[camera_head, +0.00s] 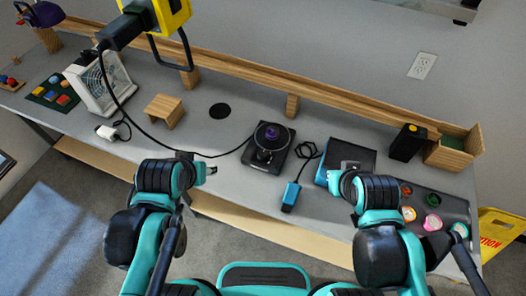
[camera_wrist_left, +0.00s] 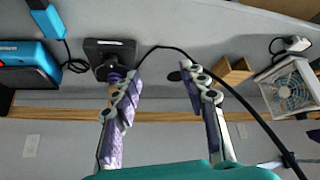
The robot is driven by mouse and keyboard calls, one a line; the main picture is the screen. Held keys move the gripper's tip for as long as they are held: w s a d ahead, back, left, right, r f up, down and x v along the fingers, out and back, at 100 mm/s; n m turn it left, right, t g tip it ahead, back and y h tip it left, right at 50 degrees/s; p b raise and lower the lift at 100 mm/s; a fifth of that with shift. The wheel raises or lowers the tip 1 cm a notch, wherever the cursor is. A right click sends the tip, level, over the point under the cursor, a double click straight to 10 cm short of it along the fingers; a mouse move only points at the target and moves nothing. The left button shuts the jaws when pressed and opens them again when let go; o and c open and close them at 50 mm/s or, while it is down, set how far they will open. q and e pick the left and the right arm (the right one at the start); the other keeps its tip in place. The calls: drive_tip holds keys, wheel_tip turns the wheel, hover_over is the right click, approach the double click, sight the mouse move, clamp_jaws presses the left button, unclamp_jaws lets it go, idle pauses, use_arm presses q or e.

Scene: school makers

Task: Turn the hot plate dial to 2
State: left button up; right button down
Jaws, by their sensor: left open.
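The hot plate (camera_head: 254,164) is a dark square unit on the grey bench, with a round dark vessel and a purple item (camera_head: 272,133) on top. It also shows in the left wrist view (camera_wrist_left: 108,46), left of my fingers. I cannot make out its dial or any numbers. My left gripper (camera_head: 212,171) is over the bench front, left of the hot plate and apart from it. In the left wrist view its two fingers (camera_wrist_left: 160,74) are spread with nothing between them. My right gripper (camera_head: 347,168) is by the blue-edged dark device; its fingers are mostly hidden.
A black cable runs across the bench behind my left gripper. A blue handheld device (camera_head: 291,195) lies right of the hot plate, near a dark blue-edged box (camera_head: 355,153). A wooden stand (camera_head: 164,110) and white fan (camera_head: 97,84) are at left. The bench left of the hot plate is mostly clear.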

use_arm(q)
drive_tip(key=w+d+r+n+g, duration=0.1)
drive_tip(key=w+d+n+g, duration=0.1)
drive_tip(key=w+d, duration=0.3)
drive_tip(key=n+g, duration=0.5)
hover_over(263, 152)
drive_tip(key=shift+y, duration=0.4)
wheel_tip(263, 152, down, 10)
drive_tip(key=shift+d+f+b, duration=0.25)
drive_tip(key=shift+f+b, duration=0.05)
drive_tip(key=shift+f, duration=0.4)
drive_tip(key=f+b, duration=0.1)
drive_tip(key=f, duration=0.2)
drive_tip(key=f+b, duration=0.1)
drive_tip(key=f, duration=0.3)
drive_tip(key=shift+s+a+b, duration=0.1)
drive_tip(key=shift+a+b, duration=0.1)
drive_tip(key=shift+b, duration=0.1)
drive_tip(key=shift+c, duration=0.2)
drive_tip(key=c, duration=0.8)
